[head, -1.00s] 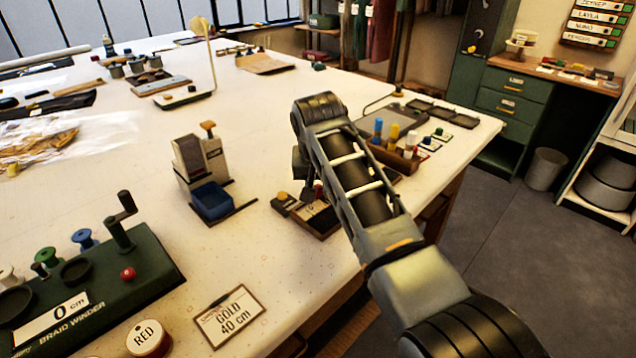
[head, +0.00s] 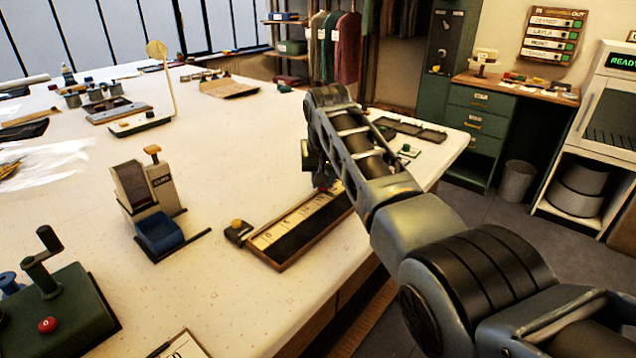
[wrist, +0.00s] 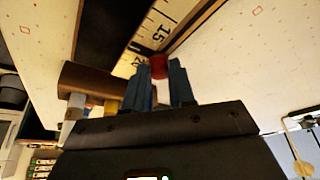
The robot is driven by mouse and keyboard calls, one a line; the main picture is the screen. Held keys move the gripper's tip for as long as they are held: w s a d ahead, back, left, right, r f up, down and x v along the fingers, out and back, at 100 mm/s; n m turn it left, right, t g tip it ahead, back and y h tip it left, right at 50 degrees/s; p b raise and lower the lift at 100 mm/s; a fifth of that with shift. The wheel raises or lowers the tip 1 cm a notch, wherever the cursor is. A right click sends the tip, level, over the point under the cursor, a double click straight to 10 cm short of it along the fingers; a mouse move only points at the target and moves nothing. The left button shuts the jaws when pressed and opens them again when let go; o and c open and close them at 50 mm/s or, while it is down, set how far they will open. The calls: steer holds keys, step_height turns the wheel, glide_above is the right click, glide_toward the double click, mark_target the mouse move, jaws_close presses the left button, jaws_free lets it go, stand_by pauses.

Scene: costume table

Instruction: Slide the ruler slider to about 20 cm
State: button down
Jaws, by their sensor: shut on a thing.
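The ruler (head: 287,234) is a long wooden tray with a pale number scale and a dark channel, lying near the table's right edge. A yellow knob (head: 237,225) sits at its near left end. My gripper (head: 322,187) is over the ruler's far part, partly hidden by my arm. In the wrist view my gripper (wrist: 166,82) has its blue-grey fingers shut on the red slider knob (wrist: 158,66). The scale (wrist: 160,30) shows 15 and 20 there; the knob is beside the scale near the 20. The exact pointer reading is not clear.
A grey dispenser (head: 152,188) with a blue bin stands left of the ruler, apart from it. The green braid winder (head: 62,318) is at the lower left. A wooden block with coloured pegs (wrist: 88,82) is close to the fingers in the wrist view.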

steer(key=shift+w+d, duration=0.15)
steer(key=shift+w, duration=0.05)
steer(key=c, duration=1)
jaws_free()
steer(key=v, duration=0.7)
steer(key=shift+s+r, duration=0.1)
steer(key=shift+r, duration=0.3)
